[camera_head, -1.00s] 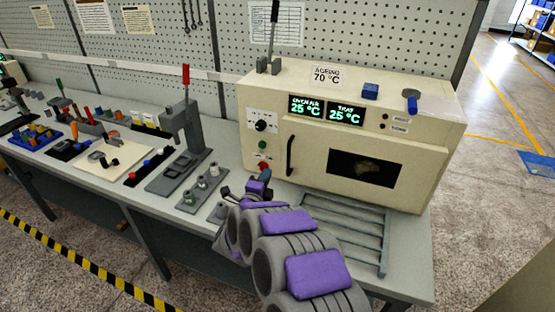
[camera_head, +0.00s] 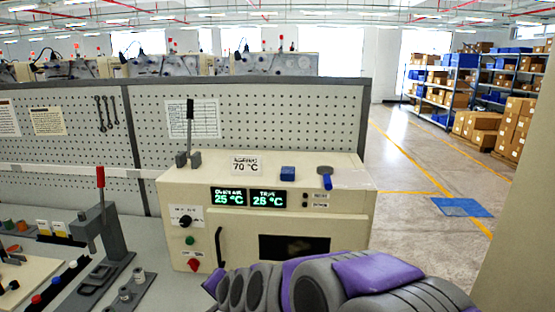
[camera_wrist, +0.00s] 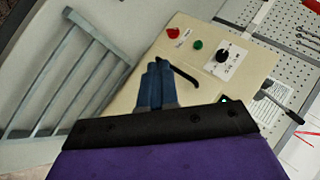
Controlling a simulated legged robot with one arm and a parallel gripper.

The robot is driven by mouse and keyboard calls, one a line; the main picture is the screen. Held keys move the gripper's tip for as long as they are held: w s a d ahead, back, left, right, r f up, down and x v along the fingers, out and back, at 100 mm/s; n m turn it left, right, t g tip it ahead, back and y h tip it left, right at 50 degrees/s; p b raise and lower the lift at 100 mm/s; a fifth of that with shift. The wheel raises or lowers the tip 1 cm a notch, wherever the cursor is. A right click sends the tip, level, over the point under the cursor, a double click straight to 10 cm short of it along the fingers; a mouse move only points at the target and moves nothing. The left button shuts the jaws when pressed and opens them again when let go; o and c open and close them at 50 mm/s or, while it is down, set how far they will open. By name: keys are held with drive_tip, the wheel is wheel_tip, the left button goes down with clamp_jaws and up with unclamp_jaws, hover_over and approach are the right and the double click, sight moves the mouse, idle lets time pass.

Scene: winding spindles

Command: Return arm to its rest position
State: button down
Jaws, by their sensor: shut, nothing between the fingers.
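My arm, purple and grey, reaches in from the lower right of the head view and lies in front of the oven. My gripper (camera_wrist: 155,85) shows in the wrist view with its two dark blue fingers side by side and shut, nothing between them. In the head view its fingertips cannot be made out.
A grey rack (camera_wrist: 75,75) lies on the bench beside the oven. A press with a red lever (camera_head: 103,220) stands left of the oven. A blue block (camera_head: 288,173) sits on the oven. A pegboard (camera_head: 265,115) is behind. Open floor (camera_head: 415,190) lies to the right.

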drive_tip(key=s+d+n+g+h, duration=0.2)
drive_tip(key=s+d+g, duration=0.3)
drive_tip(key=s+d, duration=0.9)
drive_tip(key=s+d+f+n+g+h, duration=0.1)
drive_tip(key=s+d+n+g+h, duration=0.2)
drive_tip(key=s+d, duration=1.2)
drive_tip(key=s+g+h, duration=0.1)
drive_tip(key=s, duration=0.5)
drive_tip(key=shift+s+n+g, duration=0.3)
drive_tip(key=shift+g, duration=0.1)
